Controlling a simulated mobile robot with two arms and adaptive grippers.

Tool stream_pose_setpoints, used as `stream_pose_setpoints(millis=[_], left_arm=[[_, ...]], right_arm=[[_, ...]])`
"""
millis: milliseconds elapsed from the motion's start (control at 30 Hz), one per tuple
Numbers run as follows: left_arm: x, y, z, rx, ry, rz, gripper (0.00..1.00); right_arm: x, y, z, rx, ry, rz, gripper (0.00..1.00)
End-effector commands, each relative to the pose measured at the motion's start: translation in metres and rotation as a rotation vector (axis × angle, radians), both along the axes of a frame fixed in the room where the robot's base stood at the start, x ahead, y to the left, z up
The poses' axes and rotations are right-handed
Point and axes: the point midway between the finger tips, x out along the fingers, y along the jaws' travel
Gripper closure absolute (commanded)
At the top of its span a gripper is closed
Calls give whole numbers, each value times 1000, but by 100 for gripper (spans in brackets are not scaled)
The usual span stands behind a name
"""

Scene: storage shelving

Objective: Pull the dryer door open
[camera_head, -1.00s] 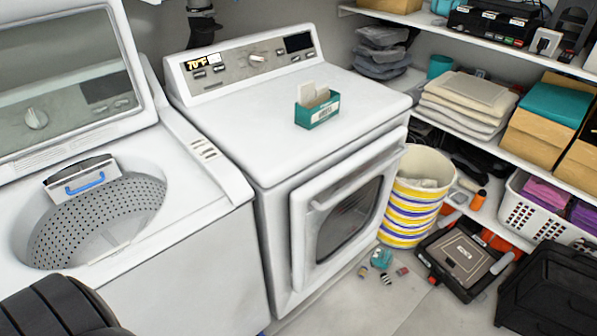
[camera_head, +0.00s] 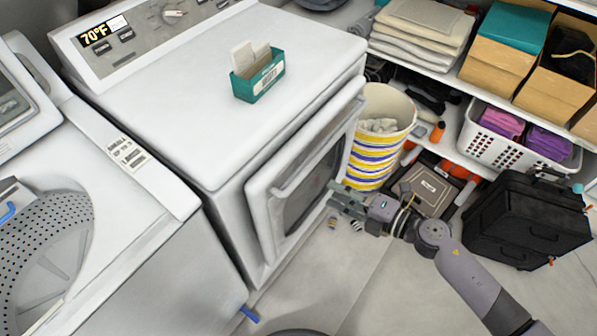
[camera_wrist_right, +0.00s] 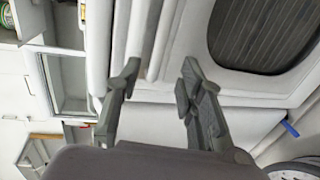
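The white dryer (camera_head: 215,90) stands in the middle left of the head view. Its front door (camera_head: 262,215) has a dark window (camera_head: 312,185) and a raised bar (camera_head: 310,150) along its upper part. The door sits near the dryer front; I cannot tell whether it is slightly ajar. My right gripper (camera_head: 342,199) is at the door's right side, pointing left. In the right wrist view its two fingers (camera_wrist_right: 158,82) are apart, with white ridged door trim (camera_wrist_right: 150,45) behind the gap. Contact cannot be told. My left gripper is out of view.
A top-loading washer (camera_head: 130,240) stands left of the dryer. A teal box (camera_head: 258,80) sits on the dryer top. A striped bin (camera_head: 375,155), a black case (camera_head: 525,220) and a white basket (camera_head: 510,150) are at the right. Floor in front is partly clear.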

Motion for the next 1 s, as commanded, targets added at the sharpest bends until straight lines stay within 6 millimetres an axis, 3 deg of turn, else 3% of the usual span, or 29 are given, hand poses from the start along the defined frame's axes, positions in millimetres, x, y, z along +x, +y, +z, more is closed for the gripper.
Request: stream_pose_setpoints(millis=[300,500,1000], left_arm=[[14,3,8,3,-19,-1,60],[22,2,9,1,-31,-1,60],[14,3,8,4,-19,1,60]], right_arm=[[42,56,-12,5,1,-3,64],[59,80,-20,2,1,-3,64],[66,90,-22,1,1,-2,66]])
